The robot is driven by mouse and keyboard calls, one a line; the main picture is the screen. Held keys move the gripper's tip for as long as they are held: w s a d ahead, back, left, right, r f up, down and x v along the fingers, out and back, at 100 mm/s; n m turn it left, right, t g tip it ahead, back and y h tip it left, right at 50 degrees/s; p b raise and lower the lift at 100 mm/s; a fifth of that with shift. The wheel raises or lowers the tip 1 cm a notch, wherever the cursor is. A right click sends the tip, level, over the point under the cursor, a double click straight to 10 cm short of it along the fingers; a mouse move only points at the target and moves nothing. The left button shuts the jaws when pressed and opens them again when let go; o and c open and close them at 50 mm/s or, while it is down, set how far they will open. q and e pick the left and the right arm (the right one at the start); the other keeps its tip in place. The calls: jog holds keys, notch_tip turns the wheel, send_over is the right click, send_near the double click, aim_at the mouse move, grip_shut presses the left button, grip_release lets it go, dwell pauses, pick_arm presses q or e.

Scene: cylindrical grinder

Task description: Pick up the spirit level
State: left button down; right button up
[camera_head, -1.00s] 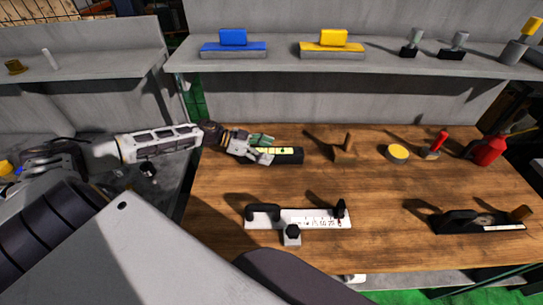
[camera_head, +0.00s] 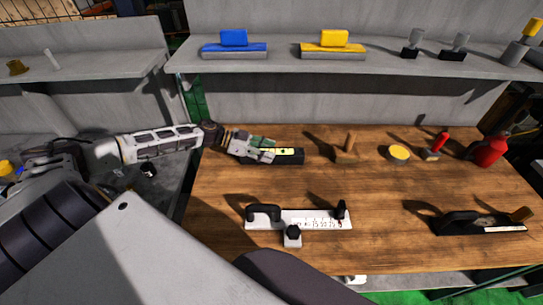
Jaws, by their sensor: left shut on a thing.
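The spirit level (camera_head: 292,156) is a black bar with a yellow-green vial strip on top. It lies at the back left of the wooden workbench (camera_head: 370,190). My left gripper (camera_head: 264,152) reaches in from the left and is shut on the spirit level near its left part. The fingers hide some of the bar. I cannot tell whether the bar is lifted off the wood. My right gripper is not in view.
A white scale tool with black handles (camera_head: 310,221) lies in front. A wooden piece (camera_head: 346,155), a yellow tin (camera_head: 398,153), a red-handled tool (camera_head: 438,144), a red bottle (camera_head: 489,150) and a black plane (camera_head: 480,223) stand to the right. A grey shelf (camera_head: 380,67) runs above.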

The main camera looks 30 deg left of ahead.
pick_arm(q)
jog(key=shift+w+r, duration=0.1)
jog(key=shift+r, duration=1.4)
notch_tip(320, 180, up, 5)
jog(key=shift+f, duration=0.2)
jog(key=shift+r, duration=1.3)
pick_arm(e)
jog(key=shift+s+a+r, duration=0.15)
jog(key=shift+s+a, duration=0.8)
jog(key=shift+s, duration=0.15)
